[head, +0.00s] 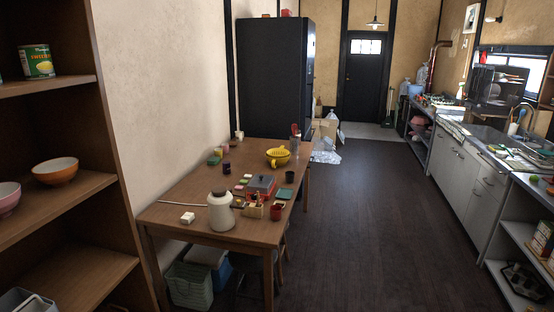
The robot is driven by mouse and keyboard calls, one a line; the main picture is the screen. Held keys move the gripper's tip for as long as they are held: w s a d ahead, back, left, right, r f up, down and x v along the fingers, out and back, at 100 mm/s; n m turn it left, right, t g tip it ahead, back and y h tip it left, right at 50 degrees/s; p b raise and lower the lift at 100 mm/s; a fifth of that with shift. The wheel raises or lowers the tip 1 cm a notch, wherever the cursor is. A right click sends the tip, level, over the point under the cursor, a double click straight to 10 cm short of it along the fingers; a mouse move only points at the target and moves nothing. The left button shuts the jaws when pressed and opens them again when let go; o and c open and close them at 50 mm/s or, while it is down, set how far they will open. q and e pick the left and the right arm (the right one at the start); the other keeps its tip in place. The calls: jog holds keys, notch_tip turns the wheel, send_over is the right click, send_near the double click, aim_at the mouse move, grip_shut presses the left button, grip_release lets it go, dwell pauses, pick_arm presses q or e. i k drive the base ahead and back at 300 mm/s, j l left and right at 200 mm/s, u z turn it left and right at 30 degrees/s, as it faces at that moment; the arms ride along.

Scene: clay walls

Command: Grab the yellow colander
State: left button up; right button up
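The yellow colander (278,157) sits on the far part of the wooden table (165,213), near its right edge. It looks like a rounded yellow bowl with something yellow showing at its top. A container with red-handled utensils (295,141) stands just behind it to the right. Neither of my grippers shows in the head view, so their state cannot be seen.
A cream jar (220,212) and a red-grey box (261,187) stand nearer on the table. A wooden shelf (60,199) is close on the left. A kitchen counter (462,165) runs along the right. The dark floor (365,215) between table and counter is clear.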

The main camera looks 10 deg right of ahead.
aim_at(280, 152)
jog(key=i+l+z, duration=0.35)
jog(key=i, duration=0.15)
jog(key=i+z, duration=0.4)
jog(key=i, duration=0.15)
jog(key=i+l, duration=0.1)
jog(key=i, duration=0.8)
jog(key=i+l, duration=0.15)
jog(key=i, duration=0.8)
